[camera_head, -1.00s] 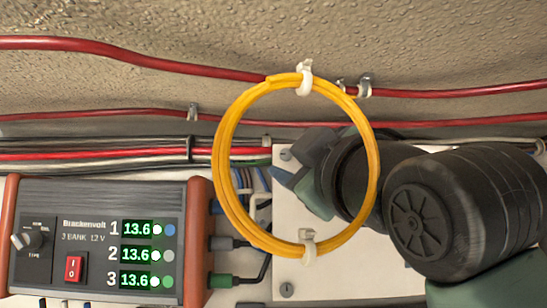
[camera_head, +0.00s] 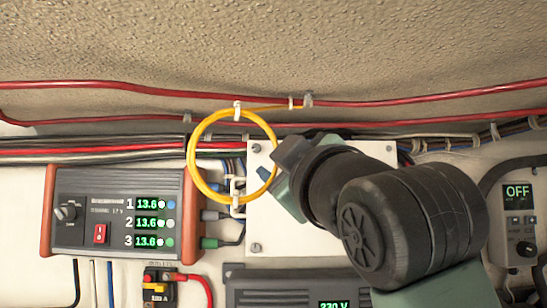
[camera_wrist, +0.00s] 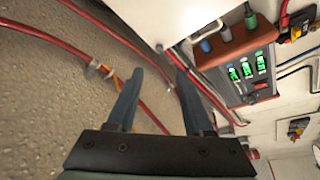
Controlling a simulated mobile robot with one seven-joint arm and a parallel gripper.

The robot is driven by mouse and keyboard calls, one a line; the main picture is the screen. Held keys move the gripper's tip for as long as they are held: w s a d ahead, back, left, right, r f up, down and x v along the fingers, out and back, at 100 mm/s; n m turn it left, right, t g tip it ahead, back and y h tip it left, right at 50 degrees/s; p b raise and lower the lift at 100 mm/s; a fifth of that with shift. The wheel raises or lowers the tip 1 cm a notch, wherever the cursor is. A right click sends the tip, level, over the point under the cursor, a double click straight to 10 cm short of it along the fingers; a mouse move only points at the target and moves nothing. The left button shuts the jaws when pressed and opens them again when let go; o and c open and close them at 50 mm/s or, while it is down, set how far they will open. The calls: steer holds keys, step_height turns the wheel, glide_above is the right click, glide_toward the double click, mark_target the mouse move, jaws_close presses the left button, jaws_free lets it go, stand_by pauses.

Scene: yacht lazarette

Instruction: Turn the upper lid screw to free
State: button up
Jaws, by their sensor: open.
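The white lid (camera_head: 300,236) is a pale panel right of the battery charger, partly hidden by my arm. Its upper screw (camera_head: 256,149) is a small grey head in the upper left corner. A lower screw (camera_head: 256,247) sits in the lower left corner. My gripper (camera_head: 282,158) is just right of the upper screw in the head view, apart from it in the picture; the depth gap is unclear. In the wrist view my gripper (camera_wrist: 157,68) is open with nothing between its fingers. A white box corner (camera_wrist: 165,18) with a small dark spot shows beyond the fingertips.
A yellow cable coil (camera_head: 194,158) hangs from a tie (camera_head: 237,111), its right side close to the upper screw and my gripper. Red cables (camera_head: 400,102) run above. The charger (camera_head: 120,177) is at left; a dark 230 V unit (camera_head: 250,291) is below.

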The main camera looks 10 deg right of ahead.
steer(key=s+a+f+m+t+h, duration=0.1)
steer(key=s+a+f+m+t, duration=0.2)
steer(key=s, duration=0.5)
steer(key=s+a+f+m+t+h, duration=0.1)
steer(key=s+a+f+m+t, duration=0.2)
steer(key=s+a+m, duration=0.3)
steer(key=shift+s+a+f+m+t, duration=0.15)
steer(key=shift+s+m+t, duration=0.15)
steer(key=shift+s+m, duration=0.65)
